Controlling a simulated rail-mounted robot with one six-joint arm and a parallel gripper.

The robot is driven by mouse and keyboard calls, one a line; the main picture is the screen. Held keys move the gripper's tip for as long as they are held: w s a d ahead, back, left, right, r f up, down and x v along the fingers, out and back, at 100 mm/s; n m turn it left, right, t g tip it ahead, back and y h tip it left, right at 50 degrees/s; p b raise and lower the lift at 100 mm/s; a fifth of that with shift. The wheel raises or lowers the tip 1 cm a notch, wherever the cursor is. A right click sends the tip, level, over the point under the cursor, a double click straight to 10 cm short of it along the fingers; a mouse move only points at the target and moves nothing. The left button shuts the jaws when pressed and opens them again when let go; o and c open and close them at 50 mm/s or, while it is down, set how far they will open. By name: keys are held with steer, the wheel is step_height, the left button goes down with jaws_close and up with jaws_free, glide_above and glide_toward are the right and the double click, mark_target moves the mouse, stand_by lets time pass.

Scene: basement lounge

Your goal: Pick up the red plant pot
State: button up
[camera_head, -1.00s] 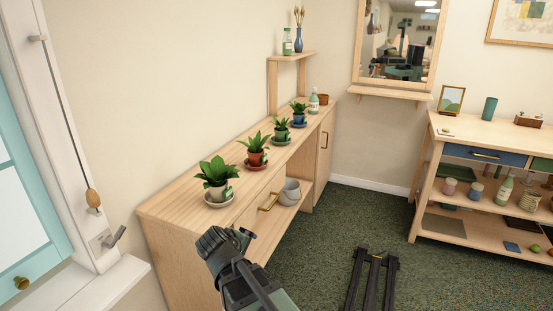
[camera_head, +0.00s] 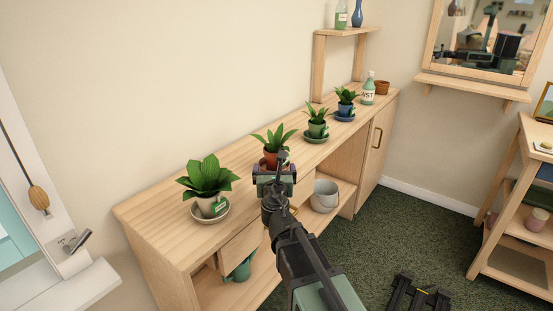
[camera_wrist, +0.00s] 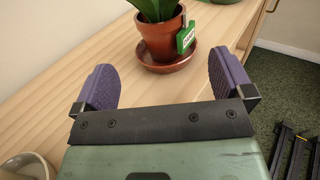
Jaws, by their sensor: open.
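The red plant pot (camera_head: 268,159) holds a leafy green plant and stands on the wooden cabinet top, partly hidden behind my gripper in the head view. In the wrist view the terracotta-red pot (camera_wrist: 158,38) stands upright on a red-brown saucer (camera_wrist: 150,63), with a green tag at its right side. My gripper (camera_wrist: 164,80) is open and empty. Its two purple finger pads are spread to the left and right, and the pot is ahead, centred between them but beyond the tips. Neither finger touches it.
A white potted plant (camera_head: 206,205) stands left of the red one. A green pot (camera_head: 317,130) and a blue pot (camera_head: 345,110) stand to the right, before a bottle (camera_head: 368,88). A grey bucket (camera_head: 325,195) sits on the shelf below. The wall is close behind.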

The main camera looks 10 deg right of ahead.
mark_target(274, 157)
steer(key=w, duration=0.3)
steer(key=w+d, duration=0.1)
steer(key=w, duration=0.3)
steer(key=w+d, duration=0.1)
steer(key=w, duration=0.2)
steer(key=shift+w+f, duration=0.1)
steer(key=shift+w, duration=0.2)
steer(key=c, duration=1)
step_height(274, 157, up, 20)
steer(key=p, duration=2)
